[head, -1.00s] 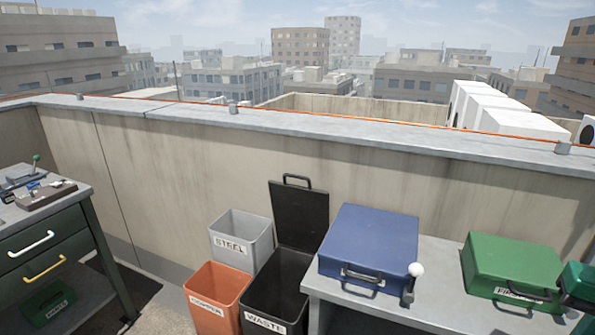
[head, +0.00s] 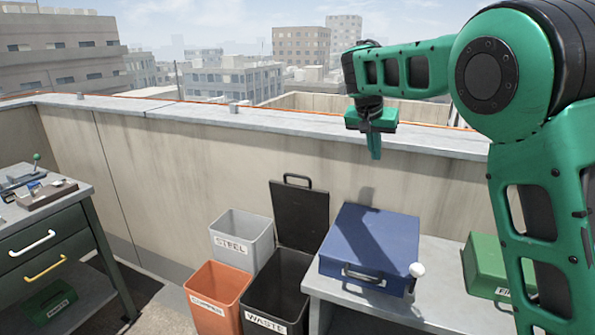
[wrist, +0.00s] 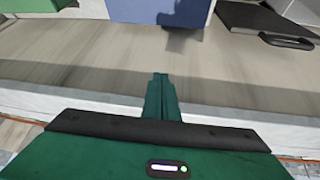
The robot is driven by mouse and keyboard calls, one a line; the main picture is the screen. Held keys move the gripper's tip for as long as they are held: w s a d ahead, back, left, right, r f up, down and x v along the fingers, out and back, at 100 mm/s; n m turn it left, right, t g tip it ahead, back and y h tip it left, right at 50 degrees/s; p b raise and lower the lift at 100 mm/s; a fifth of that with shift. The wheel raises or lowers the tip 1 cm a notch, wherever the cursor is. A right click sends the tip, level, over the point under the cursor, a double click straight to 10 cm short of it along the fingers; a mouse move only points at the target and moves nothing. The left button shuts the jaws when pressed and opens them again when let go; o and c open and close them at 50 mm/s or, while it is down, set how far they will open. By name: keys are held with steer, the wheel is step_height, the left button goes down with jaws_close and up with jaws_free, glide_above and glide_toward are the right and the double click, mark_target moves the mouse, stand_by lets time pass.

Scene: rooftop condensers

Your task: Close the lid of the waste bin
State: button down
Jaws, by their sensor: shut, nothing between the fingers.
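The black waste bin (head: 275,295), labelled WASTE, stands on the floor left of the grey bench. Its lid (head: 300,215) is open, standing upright at the back of the bin near the parapet wall, with a handle (head: 298,177) on its top edge. In the wrist view the lid (wrist: 252,17) and its handle (wrist: 287,41) show at the upper right. My gripper (head: 375,156) is shut and empty, pointing down, above and behind the blue case, to the right of the lid and apart from it. In the wrist view its fingers (wrist: 160,80) are together.
The blue case (head: 365,240) lies on the grey bench (head: 440,310), with a green case (head: 484,262) to its right. A grey STEEL bin (head: 240,235) and an orange bin (head: 215,290) stand left of the waste bin. The parapet wall (head: 180,170) runs behind. A drawer bench (head: 50,240) is at left.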

steer(key=w+a+n+t, duration=0.1)
steer(key=w+a+t, duration=0.25)
steer(key=a, duration=1.95)
glide_above(301, 186)
steer(key=w, duration=0.3)
steer(key=shift+g, duration=0.35)
steer(key=f, duration=0.7)
steer(key=shift+d+f, duration=0.15)
steer(key=shift+d, duration=0.25)
steer(key=shift+s+a+f, duration=0.2)
steer(key=shift+s+f, duration=0.15)
steer(key=shift+s, duration=0.25)
steer(key=shift+s+a+f, duration=0.2)
steer(key=shift+s+f, duration=0.1)
steer(key=shift+s, duration=0.3)
steer(key=shift+s+a+f, duration=0.2)
steer(key=shift+s, duration=0.25)
